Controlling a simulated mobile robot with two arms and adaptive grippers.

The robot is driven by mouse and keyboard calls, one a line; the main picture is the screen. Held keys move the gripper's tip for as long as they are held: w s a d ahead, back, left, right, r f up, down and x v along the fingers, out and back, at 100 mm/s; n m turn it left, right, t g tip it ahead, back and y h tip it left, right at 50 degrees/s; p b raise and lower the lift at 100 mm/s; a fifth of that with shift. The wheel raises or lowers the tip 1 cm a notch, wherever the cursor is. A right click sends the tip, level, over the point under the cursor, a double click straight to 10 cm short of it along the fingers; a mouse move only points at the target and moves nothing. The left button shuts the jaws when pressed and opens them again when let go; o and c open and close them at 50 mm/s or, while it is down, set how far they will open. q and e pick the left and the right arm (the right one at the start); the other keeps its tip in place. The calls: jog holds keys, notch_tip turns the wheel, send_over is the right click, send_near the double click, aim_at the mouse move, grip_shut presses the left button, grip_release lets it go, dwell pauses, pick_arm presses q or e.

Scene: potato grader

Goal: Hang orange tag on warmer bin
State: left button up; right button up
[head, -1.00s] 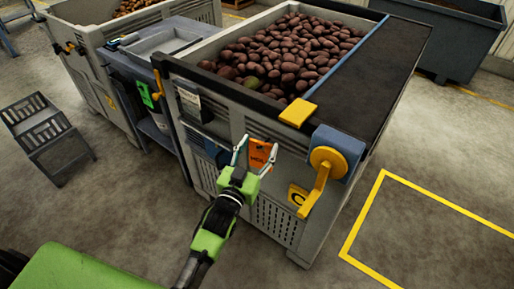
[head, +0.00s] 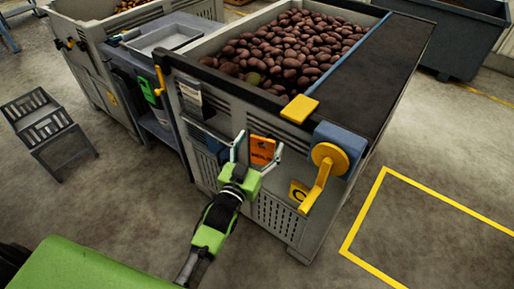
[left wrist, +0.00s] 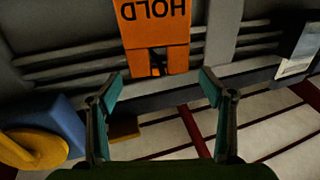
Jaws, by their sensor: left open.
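The orange tag (head: 262,151), marked HOLD, is against the front side of the grey bin (head: 228,133) full of dark red potatoes. This bin carries a yellow C plate (head: 298,192). My left gripper (head: 259,143) is open, with its fingers on either side of the tag in the head view. In the left wrist view the tag (left wrist: 153,22) appears upside down in front of the bin's slats, with a dark slot at its near end. The open fingers of the gripper (left wrist: 158,77) are apart from it there. What holds the tag up is not clear. My right gripper is not in view.
A yellow crank (head: 322,174) on a blue mount juts out right of the tag. Another potato bin (head: 92,70) stands at far left.

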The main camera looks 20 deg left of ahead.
pick_arm(q)
jog(key=s+a, duration=0.1)
jog(key=s, duration=1.1)
jog(key=shift+f, duration=0.15)
jog(key=s+f+g, duration=0.3)
jog(key=s+f, duration=0.1)
jog(key=f, duration=0.8)
jog(key=s+f+g, duration=0.3)
jog(key=s+f, duration=0.1)
jog(key=f, duration=0.8)
jog(key=s+f+g, duration=0.3)
jog(key=s+f, duration=0.1)
jog(key=f, duration=0.7)
jog(key=s+a+f+g, duration=0.2)
jog(key=s+f, duration=0.4)
jog(key=s, duration=0.3)
jog(key=s+a+f+g+y, duration=0.1)
jog(key=s+a+f+g, duration=0.1)
jog(key=s+f, duration=0.4)
jog(key=s+a+f+m+g, duration=0.1)
jog(key=s+f+g, duration=0.3)
jog(key=s, duration=0.8)
jog(key=shift+s+a+f+y+p, duration=0.15)
jog(key=shift+a+f+y+p, duration=0.2)
jog(key=shift+a+f, duration=0.45)
jog(key=shift+d+f, duration=0.1)
jog(key=shift+d, duration=0.05)
